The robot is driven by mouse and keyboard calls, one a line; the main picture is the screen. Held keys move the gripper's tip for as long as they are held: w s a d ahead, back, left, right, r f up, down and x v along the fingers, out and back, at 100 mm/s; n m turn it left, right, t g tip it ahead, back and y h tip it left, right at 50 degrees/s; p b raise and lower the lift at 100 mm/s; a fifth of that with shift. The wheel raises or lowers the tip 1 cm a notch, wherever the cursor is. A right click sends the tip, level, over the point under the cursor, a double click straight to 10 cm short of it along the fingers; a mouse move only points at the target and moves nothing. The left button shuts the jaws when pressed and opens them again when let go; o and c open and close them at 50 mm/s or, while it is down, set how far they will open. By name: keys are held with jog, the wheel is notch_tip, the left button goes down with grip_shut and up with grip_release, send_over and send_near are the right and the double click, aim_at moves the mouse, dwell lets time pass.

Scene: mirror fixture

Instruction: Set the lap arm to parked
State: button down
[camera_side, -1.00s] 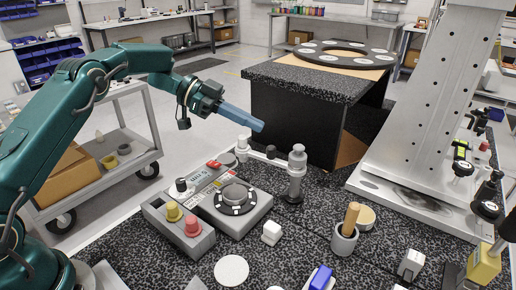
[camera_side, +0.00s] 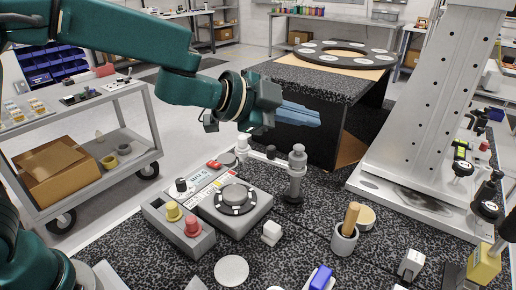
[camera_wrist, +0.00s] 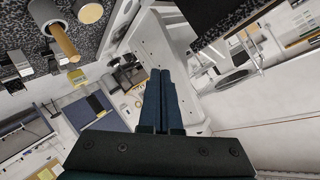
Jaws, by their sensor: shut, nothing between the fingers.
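A grey metal post (camera_side: 297,172) stands on the speckled bench. A slim bar, which looks like the lap arm (camera_side: 263,155), runs left from the post to a pale knob-like end (camera_side: 243,149) beside the grey control box. My gripper (camera_side: 312,115) is shut and empty, above and behind the bar, pointing right and apart from it. In the wrist view my shut fingers (camera_wrist: 161,75) point at the tall metal stand; the lap arm is not visible there. No parked mark can be made out.
The control box (camera_side: 237,202) has a black dial and red and yellow buttons. A black-topped block with a ring (camera_side: 310,85) stands behind.

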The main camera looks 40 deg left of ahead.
jog(key=s+a+f+m+y, duration=0.25)
jog(key=s+a+y, duration=0.6)
jog(key=s, duration=0.45)
send_near(260, 159)
jog(key=f, duration=0.3)
jog(key=shift+w+a+f+h, duration=0.25)
jog(key=shift+w+a+h, duration=0.1)
jog(key=shift+w+a, duration=0.05)
jog(key=w, duration=0.3)
jog(key=shift+w+a+f, duration=0.1)
jog(key=shift+a, duration=0.05)
jog(key=shift+w, duration=0.6)
